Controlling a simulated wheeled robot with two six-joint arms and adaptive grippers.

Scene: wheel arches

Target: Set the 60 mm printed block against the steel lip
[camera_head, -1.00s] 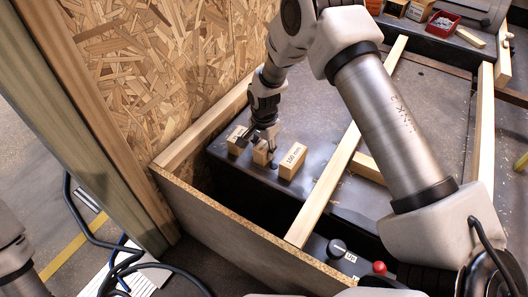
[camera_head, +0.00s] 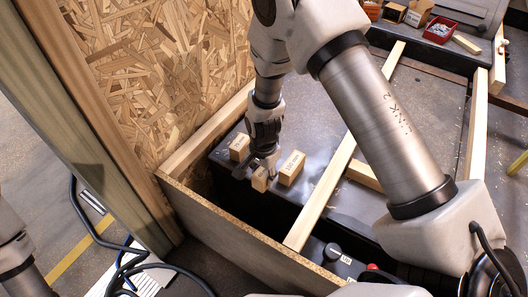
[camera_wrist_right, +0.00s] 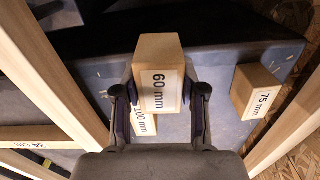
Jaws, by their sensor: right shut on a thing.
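The 60 mm block (camera_head: 260,180), a small wooden block with a printed label, is between the fingers of my right gripper (camera_head: 263,164). The wrist view shows the block (camera_wrist_right: 159,80) gripped from both sides, its "60 mm" label facing the camera. In the head view it is at the near edge of the dark steel deck (camera_head: 310,120), overlapping that edge; I cannot tell whether it touches the lip or hangs above it. The 100 mm block (camera_head: 291,168) stands just right of it, partly hidden in the wrist view. My left gripper is out of view.
The 75 mm block (camera_head: 239,147) stands on the deck, behind and left of the gripper. A chipboard panel (camera_head: 240,235) stands across a dark gap from the deck edge. Wooden battens (camera_head: 335,170) cross the deck. An OSB wall (camera_head: 165,70) rises at left.

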